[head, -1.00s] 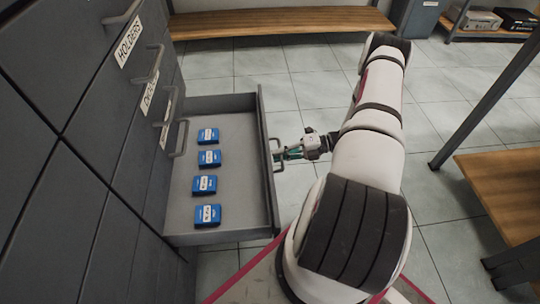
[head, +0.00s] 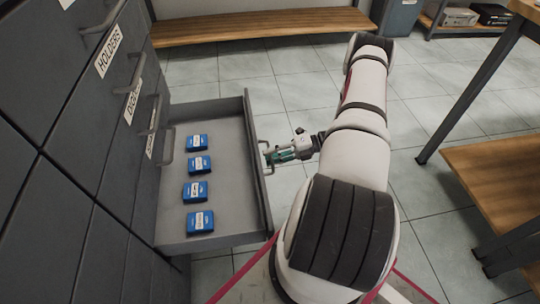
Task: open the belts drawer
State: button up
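The pulled-out drawer (head: 235,137) stands well open from the grey cabinet and holds several small blue boxes (head: 199,165) in a row. Its front edge faces right, with a handle (head: 266,156) on the outside. Whether this is the belts drawer I cannot read, as its front label is turned away. My gripper (head: 272,155) is at that handle. Its fingers are too small and partly hidden to show whether they close on the handle.
The cabinet (head: 85,150) fills the left, with closed drawers above, one labelled HOLDERS (head: 110,50). A wooden bench (head: 260,26) stands at the back. A wooden-topped table or shelf (head: 500,175) is at the right. Tiled floor between is free.

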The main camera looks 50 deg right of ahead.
jog(key=v, duration=1.1)
jog(key=shift+d, duration=0.1)
